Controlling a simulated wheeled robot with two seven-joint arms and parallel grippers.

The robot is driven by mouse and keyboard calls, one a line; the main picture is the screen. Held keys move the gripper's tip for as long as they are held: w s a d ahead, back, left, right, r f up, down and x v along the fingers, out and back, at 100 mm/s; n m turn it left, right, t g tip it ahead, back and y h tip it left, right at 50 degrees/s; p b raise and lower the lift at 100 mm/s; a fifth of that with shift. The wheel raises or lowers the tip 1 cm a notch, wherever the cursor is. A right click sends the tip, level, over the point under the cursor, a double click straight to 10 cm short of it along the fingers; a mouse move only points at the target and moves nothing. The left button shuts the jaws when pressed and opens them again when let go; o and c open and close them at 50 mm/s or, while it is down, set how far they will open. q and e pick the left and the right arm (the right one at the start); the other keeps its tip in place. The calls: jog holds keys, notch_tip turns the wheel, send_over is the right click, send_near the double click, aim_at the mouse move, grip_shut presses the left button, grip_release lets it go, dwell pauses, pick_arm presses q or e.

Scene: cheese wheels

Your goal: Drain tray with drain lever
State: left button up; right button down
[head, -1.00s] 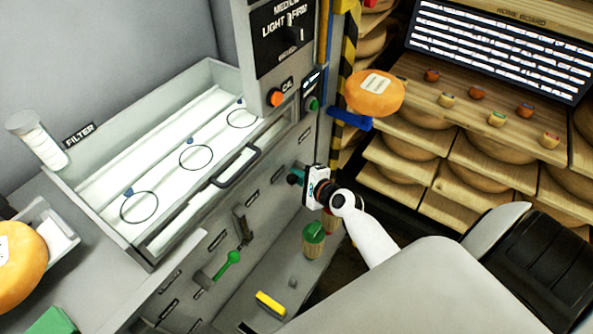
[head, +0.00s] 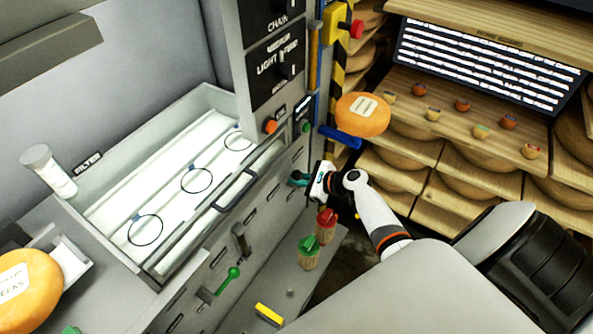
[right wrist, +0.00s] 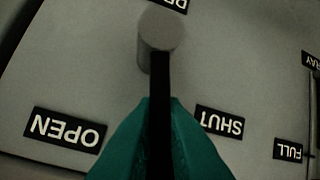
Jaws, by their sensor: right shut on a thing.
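The drain tray (head: 166,264) is a grey trough with white contents and several black rings, set in the grey machine at left. The drain lever (right wrist: 160,75) is a dark bar on a round grey hub in the right wrist view. My right gripper (head: 299,179) is at the machine's front panel, right of the tray. In the right wrist view, its teal fingers (right wrist: 160,115) are shut on the lever and hide its lower part. Upside-down labels, OPEN (right wrist: 65,130) and SHUT (right wrist: 219,122), lie on either side of the lever. My left gripper is not in view.
A green-knobbed lever (head: 232,274) is lower on the panel. Jars with red (head: 326,217) and green (head: 308,247) tops stand below my right gripper. An orange cheese wheel (head: 363,115) is above it, beside wooden shelves (head: 470,100). Another cheese wheel (head: 28,290) is at lower left.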

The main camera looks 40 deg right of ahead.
jog(key=shift+w+d+m, duration=0.1)
jog(key=shift+d+m, duration=0.15)
jog(key=shift+m, duration=0.05)
jog(key=shift+y, duration=0.3)
jog(key=c, duration=1.5)
grip_release()
jog(key=v, duration=1.2)
jog(key=shift+r, duration=0.15)
